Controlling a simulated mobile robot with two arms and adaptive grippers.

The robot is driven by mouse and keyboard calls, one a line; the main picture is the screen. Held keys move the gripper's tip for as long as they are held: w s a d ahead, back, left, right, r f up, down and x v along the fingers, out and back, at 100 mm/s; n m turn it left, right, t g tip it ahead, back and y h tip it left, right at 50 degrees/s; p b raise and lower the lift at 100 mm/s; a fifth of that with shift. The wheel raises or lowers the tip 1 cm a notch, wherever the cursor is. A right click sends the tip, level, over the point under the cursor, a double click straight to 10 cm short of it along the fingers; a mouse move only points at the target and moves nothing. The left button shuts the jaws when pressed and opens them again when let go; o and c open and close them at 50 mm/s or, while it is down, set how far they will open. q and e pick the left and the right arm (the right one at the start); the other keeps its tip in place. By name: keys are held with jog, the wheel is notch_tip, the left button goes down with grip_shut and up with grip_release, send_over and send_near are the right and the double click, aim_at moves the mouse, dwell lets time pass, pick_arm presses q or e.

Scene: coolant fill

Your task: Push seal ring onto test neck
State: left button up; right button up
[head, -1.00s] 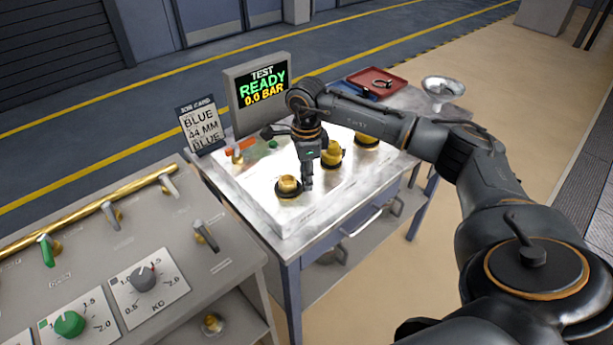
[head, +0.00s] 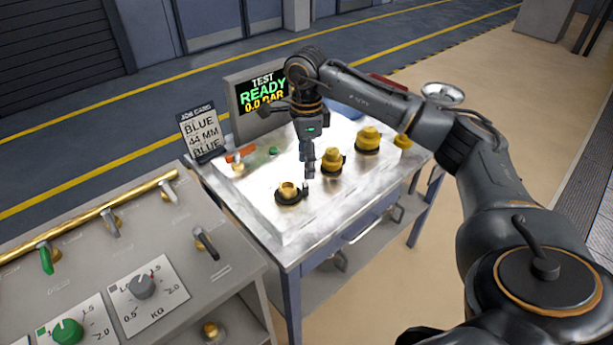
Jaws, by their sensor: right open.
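Three brass necks stand on the pale test plate (head: 262,212): a front one (head: 288,188), a middle one (head: 331,160) and a back one (head: 368,138). Each has a dark ring at its base; the ring (head: 280,199) around the front neck shows best. I cannot tell from here which dark ring is the loose seal ring or how firmly it sits. My right gripper (head: 307,182) points down, open and empty, just right of the front neck and in front of the middle one. My left gripper is out of view.
A screen (head: 262,92) reads TEST READY 0.0 BAR. A job card (head: 201,132) reads BLUE 44 MM BLUE. A red tray (head: 388,82) is mostly hidden behind my right arm, near a round metal dish (head: 442,93). A control bench (head: 120,250) stands at front left.

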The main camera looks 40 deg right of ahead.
jog(key=shift+r, duration=2.15)
jog(key=shift+f, duration=0.1)
